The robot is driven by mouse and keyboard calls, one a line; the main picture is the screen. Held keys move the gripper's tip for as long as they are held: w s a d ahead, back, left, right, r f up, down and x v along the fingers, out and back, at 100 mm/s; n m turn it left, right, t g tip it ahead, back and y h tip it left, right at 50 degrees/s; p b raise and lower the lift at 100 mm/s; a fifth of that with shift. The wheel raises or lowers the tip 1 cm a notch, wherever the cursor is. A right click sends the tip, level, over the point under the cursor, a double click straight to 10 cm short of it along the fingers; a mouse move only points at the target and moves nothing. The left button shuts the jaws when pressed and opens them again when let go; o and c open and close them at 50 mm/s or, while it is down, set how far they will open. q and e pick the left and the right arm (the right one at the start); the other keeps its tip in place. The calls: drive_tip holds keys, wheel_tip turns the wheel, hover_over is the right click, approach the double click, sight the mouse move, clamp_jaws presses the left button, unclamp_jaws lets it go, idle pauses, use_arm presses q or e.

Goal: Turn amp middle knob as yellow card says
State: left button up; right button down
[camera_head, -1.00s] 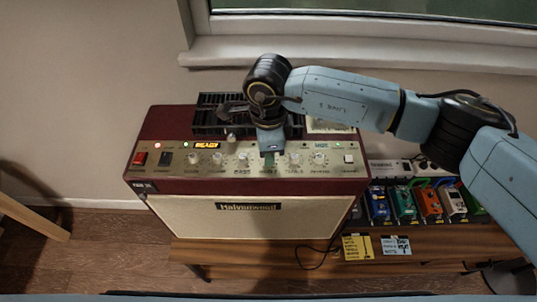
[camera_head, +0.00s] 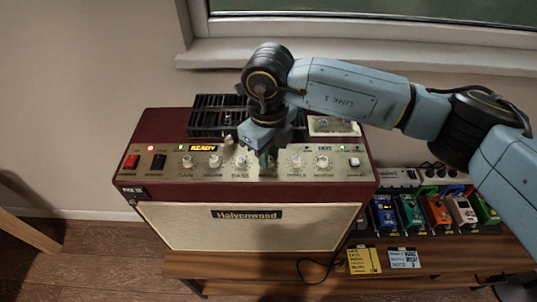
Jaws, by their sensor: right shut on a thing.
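The red amp (camera_head: 128,192) has a cream panel with a row of white knobs and a lit "READY" display (camera_head: 203,148). My right gripper (camera_head: 268,159) points down at the panel, between the "BASS" knob (camera_head: 241,162) and the treble-side knob (camera_head: 296,162). It is shut on the middle knob, which is mostly hidden by the fingers. The knob's pointer cannot be seen. The yellow card (camera_head: 363,260) lies on the wooden bench at the right of the amp; its handwriting is too small to read. My left gripper is not in view.
A pale blue card (camera_head: 403,258) lies beside the yellow one. Several coloured pedals (camera_head: 411,212) stand right of the amp, with a power strip (camera_head: 398,177) behind. A black grille (camera_head: 213,112) tops the amp. A window sill (camera_head: 215,57) is behind.

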drive_tip(key=shift+m, duration=0.5)
drive_tip(key=c, duration=1.3)
unclamp_jaws()
wheel_tip(320, 180, up, 14)
drive_tip(key=shift+f+b, duration=0.25)
drive_tip(key=shift+b, duration=0.2)
